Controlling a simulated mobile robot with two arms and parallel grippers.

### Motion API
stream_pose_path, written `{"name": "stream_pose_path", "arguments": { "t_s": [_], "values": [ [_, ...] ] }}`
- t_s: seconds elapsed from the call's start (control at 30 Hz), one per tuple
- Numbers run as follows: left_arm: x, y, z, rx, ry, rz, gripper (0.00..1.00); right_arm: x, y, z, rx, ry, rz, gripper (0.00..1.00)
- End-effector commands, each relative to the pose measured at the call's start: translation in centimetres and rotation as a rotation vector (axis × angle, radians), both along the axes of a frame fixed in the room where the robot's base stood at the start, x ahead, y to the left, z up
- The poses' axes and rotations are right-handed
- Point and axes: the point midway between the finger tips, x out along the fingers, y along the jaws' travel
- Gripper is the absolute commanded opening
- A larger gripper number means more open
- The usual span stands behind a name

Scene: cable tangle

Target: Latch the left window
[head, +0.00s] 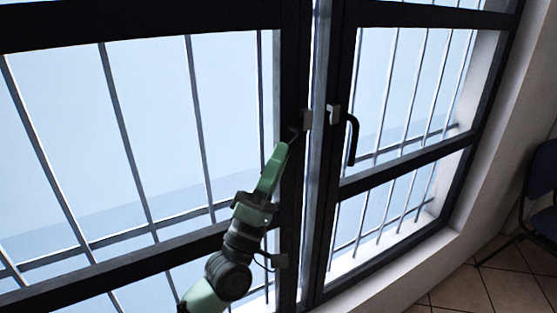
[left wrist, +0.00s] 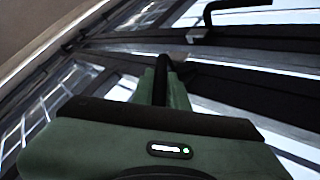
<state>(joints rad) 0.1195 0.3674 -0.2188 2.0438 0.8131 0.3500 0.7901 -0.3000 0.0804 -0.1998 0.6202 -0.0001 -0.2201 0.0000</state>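The left window (head: 292,60) has a dark frame and stands close beside the right window's frame, with a narrow bright strip between them. Its black handle (head: 295,131) shows only in part at the tip of my left gripper (head: 281,152), with a grey mount (head: 306,119) beside it. In the left wrist view, the black handle (left wrist: 161,78) runs between the two green fingers of my left gripper (left wrist: 164,92), which look closed around it. Whether the window is latched cannot be told. My right gripper is not in view.
The right window (head: 340,80) has its own black handle (head: 352,140) hanging down near the left one; it also shows in the left wrist view (left wrist: 235,8). Metal bars (head: 192,90) stand behind the panes. A dark chair (head: 543,185) stands at the right on the tiled floor (head: 470,290).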

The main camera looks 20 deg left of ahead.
Motion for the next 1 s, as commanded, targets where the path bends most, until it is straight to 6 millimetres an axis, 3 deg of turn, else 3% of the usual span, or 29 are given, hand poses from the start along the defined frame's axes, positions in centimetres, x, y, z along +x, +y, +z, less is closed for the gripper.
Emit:
{"name": "stream_pose_path", "arguments": {
  "t_s": [0.03,0.07,0.43,0.8,1.0],
  "values": [
    [0.0,0.0,-0.1,0.001,0.002,0.000,0.28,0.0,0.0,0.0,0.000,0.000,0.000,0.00],
    [0.0,0.0,-0.1,0.001,0.002,0.000,0.36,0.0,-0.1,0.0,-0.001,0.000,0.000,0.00],
    [-0.2,0.1,-0.4,0.001,0.001,0.000,0.36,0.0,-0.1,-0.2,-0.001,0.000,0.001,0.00],
    [-4.1,0.9,-4.7,0.002,0.003,0.000,0.36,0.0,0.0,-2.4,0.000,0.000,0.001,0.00],
    [-5.3,1.2,-5.7,0.001,0.002,0.000,0.36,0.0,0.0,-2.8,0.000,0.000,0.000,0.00]
  ]
}}
